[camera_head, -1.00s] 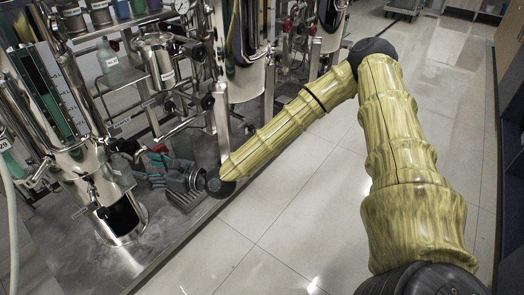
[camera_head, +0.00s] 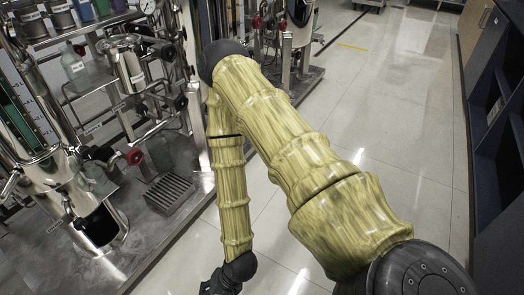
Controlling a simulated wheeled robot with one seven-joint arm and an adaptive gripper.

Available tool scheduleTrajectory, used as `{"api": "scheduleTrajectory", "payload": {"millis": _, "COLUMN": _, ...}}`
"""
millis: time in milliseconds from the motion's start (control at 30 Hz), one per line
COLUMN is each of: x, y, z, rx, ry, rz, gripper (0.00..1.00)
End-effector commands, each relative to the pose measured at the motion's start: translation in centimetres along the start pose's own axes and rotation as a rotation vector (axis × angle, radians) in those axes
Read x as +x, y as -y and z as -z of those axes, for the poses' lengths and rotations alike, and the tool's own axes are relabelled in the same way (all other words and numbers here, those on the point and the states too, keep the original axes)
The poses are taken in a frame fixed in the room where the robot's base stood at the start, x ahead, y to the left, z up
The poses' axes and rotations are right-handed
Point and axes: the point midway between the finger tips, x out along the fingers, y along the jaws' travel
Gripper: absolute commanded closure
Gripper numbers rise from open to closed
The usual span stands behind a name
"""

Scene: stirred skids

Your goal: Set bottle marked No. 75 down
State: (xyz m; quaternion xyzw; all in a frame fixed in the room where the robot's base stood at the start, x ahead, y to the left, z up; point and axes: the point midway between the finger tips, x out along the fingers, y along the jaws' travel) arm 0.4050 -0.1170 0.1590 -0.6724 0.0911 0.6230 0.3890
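My gripper (camera_head: 213,286) is at the bottom edge of the head view, over the floor in front of the skid. Its fingers are dark, small and partly cut off, so I cannot tell whether they are open or hold anything. No label reading No. 75 is legible. A translucent bottle (camera_head: 73,63) stands upright on the upper left rack. A dark greenish vessel (camera_head: 160,152), possibly a bottle, shows low on the skid behind a red valve handle; no mark on it is readable.
A slotted grey grate (camera_head: 169,192) lies on the metal skid deck (camera_head: 160,228). A steel column (camera_head: 85,215) stands at left. A dark shelf unit (camera_head: 497,150) lines the right side. The tiled floor (camera_head: 400,135) between is clear.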

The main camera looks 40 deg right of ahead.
Motion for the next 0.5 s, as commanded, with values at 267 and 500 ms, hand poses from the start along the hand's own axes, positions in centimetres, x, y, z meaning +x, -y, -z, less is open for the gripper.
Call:
{"api": "scheduleTrajectory", "payload": {"millis": 267, "x": -2.5, "y": -10.4, "z": -0.7, "rx": -0.458, "ry": 0.028, "rz": -0.302, "gripper": 0.4}}
{"api": "scheduleTrajectory", "payload": {"millis": 500, "x": -4.3, "y": -14.0, "z": -0.4, "rx": -0.646, "ry": 0.063, "rz": -0.42, "gripper": 0.4}}
